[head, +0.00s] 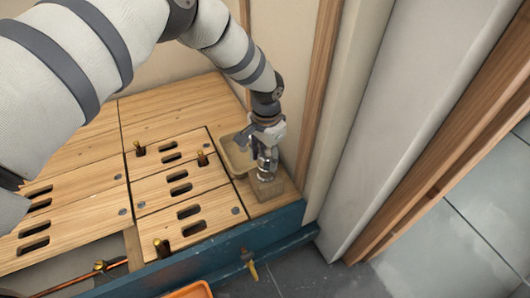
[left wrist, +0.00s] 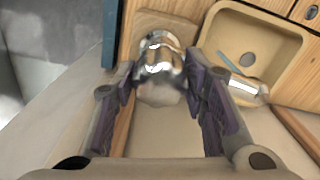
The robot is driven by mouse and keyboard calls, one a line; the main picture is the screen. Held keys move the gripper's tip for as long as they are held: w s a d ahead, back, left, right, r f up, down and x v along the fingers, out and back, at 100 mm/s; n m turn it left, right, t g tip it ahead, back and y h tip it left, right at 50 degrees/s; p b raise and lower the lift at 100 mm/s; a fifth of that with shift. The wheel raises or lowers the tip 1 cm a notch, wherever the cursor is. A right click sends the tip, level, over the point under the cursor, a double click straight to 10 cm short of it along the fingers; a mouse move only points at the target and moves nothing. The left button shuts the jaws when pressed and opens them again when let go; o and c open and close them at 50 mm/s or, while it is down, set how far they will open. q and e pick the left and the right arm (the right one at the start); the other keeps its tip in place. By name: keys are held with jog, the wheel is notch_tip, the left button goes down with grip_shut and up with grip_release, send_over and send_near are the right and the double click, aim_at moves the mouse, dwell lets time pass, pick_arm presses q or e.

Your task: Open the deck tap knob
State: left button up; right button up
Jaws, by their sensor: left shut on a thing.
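The chrome deck tap (head: 267,165) stands on a small wooden block (head: 268,187) at the right end of the wooden deck. It also shows in the left wrist view, where its shiny body (left wrist: 158,58) lies between the fingers and its spout (left wrist: 248,90) points right over the basin. My left gripper (head: 265,135) comes down from above at the top of the tap. In the left wrist view my left gripper (left wrist: 160,92) has a dark purple finger pad on each side of the knob (left wrist: 160,94) and is shut on it. My right gripper is not in view.
A small beige basin (head: 238,156) sits left of the tap. The slotted wooden deck panels (head: 180,185) carry several brass stubs. A wall and wooden posts (head: 318,90) stand close on the right. A blue front beam (head: 200,262) edges the deck, with a brass valve (head: 251,266) on it.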

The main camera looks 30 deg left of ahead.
aim_at(266, 154)
pick_arm(q)
jog(key=n+p, duration=0.1)
jog(key=n, duration=0.2)
jog(key=shift+n, duration=0.3)
jog(key=shift+n+p, duration=0.35)
jog(key=shift+n, duration=1.45)
jog(key=o, duration=1.2)
jog(key=shift+c, duration=0.2)
notch_tip(266, 154, up, 12)
